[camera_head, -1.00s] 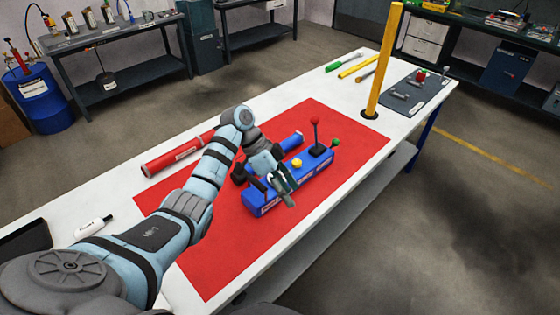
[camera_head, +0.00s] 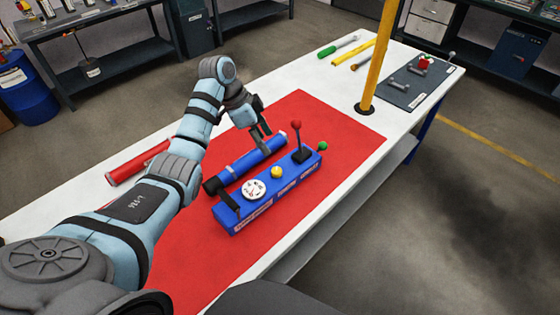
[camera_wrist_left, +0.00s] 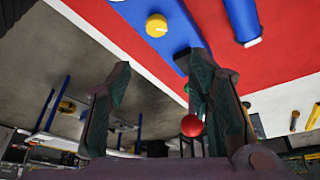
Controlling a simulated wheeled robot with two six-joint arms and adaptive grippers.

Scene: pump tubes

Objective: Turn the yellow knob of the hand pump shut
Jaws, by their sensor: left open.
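The blue hand pump (camera_head: 284,190) lies on the red mat, with a round white gauge (camera_head: 255,189) on its top. Its yellow knob (camera_head: 277,172) is uncovered and sits between the gauge and the red-balled lever (camera_head: 297,125). My left gripper (camera_head: 262,137) is open and empty, above the far side of the pump near the blue tube (camera_head: 245,163), clear of the yellow knob. In the left wrist view the yellow knob (camera_wrist_left: 156,26) shows beyond the open fingertips (camera_wrist_left: 158,65), and the red ball (camera_wrist_left: 192,126) shows between the fingers. My right gripper is not in view.
A small green knob (camera_head: 322,146) sits at the pump's right end. A red tube (camera_head: 138,163) lies at the mat's left edge. A yellow post (camera_head: 378,60) stands on the white table, with a dark tool mat (camera_head: 405,95) beyond it. The red mat before the pump is clear.

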